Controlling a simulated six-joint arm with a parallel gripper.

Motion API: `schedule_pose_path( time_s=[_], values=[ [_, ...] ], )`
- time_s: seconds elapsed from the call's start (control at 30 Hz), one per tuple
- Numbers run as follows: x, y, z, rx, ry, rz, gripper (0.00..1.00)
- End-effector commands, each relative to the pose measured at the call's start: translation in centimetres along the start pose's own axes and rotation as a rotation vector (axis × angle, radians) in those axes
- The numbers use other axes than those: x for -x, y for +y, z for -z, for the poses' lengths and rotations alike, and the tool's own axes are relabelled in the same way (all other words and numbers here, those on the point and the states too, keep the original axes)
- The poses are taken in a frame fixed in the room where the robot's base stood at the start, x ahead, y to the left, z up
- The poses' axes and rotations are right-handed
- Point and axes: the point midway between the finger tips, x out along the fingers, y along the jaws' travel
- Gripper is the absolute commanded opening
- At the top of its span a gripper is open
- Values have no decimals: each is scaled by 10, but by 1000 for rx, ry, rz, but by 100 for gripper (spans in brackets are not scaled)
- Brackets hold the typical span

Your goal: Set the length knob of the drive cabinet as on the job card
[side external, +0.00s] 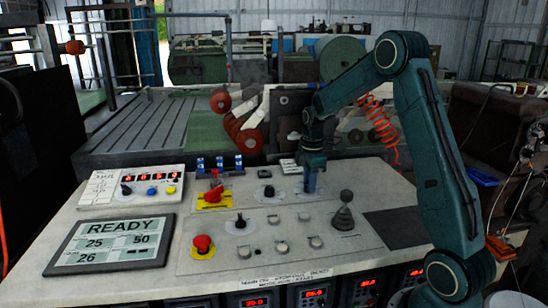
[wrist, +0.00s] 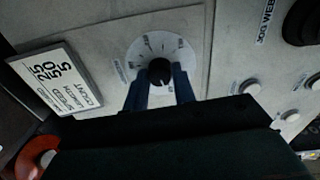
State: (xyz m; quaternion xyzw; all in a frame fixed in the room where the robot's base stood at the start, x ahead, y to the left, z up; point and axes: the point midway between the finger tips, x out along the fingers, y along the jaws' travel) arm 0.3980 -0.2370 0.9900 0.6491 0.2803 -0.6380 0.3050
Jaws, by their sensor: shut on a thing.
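My gripper (side external: 311,186) points down at the control desk, its fingers around a small knob on a white dial. In the wrist view the two blue fingers (wrist: 160,92) are shut on the black round knob (wrist: 159,71). The white dial plate (wrist: 181,45) around it has printed marks, some covered by the fingers. The knob's pointer setting cannot be read clearly. The job card (wrist: 58,77) lies beside the dial, with large numbers, 25 and 50 among them, and small label text; it appears turned in this view.
A display (side external: 113,243) reads READY with 25, 50 and 26. A dark flat pad (side external: 398,227) lies at the right.

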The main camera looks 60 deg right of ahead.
Motion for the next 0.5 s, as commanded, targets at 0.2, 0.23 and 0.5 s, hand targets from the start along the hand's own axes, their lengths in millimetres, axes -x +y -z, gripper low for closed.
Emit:
schedule_pose_path(
  time_s=[0.2,0.23,0.5],
  values=[
    [1,1,1,0,2,-3,34],
    [1,1,1,0,2,-3,40],
    [0,0,0,-1,0,-1,48]
  ],
)
